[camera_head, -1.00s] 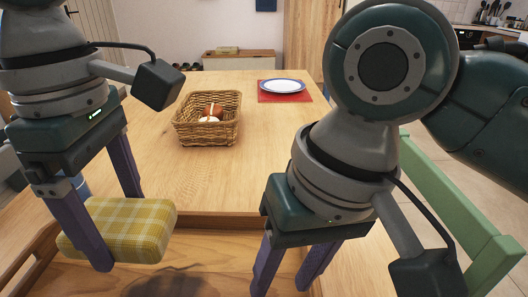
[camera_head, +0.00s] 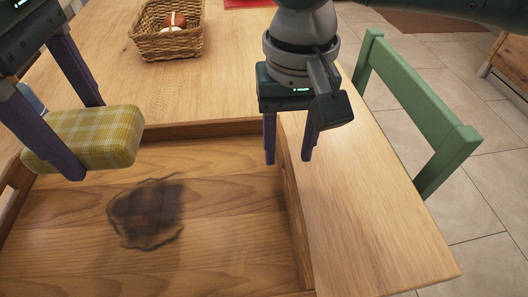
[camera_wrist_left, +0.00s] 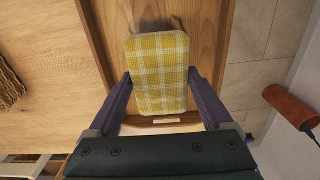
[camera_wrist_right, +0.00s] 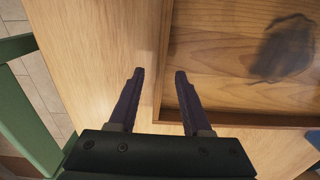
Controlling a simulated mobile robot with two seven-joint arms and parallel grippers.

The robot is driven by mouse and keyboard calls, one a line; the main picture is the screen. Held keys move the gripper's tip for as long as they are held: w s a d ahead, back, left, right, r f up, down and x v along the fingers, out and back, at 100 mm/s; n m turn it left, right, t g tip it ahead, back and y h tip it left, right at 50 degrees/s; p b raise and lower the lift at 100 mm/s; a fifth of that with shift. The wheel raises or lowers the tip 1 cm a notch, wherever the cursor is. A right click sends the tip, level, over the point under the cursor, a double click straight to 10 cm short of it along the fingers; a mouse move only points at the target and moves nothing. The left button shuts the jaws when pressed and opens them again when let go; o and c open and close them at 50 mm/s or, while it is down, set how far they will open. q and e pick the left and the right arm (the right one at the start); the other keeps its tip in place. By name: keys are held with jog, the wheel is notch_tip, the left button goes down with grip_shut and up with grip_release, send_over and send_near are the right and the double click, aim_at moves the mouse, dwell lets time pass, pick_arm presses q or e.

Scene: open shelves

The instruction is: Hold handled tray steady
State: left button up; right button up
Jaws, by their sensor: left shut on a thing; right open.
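The handled tray (camera_head: 293,215) is a shallow wooden tray on the table, with a dark smudge (camera_head: 146,212) on its floor. My left gripper (camera_head: 88,142) is shut on a yellow plaid sponge (camera_head: 110,130) and holds it above the tray's left part. The sponge fills the space between the fingers in the left wrist view (camera_wrist_left: 158,75). My right gripper (camera_head: 288,160) is open and empty at the tray's right wall. In the right wrist view that wall (camera_wrist_right: 160,95) runs between the two fingers; I cannot tell whether they touch it.
A wicker basket (camera_head: 172,52) with a few items stands farther back on the table (camera_head: 220,90). A green chair (camera_head: 425,110) is beside the table's right edge. The table strip right of the tray is clear. A brown cylinder (camera_wrist_left: 290,107) shows in the left wrist view.

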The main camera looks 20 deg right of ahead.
aim_at(288, 158)
jog(key=shift+f, duration=1.55)
grip_shut()
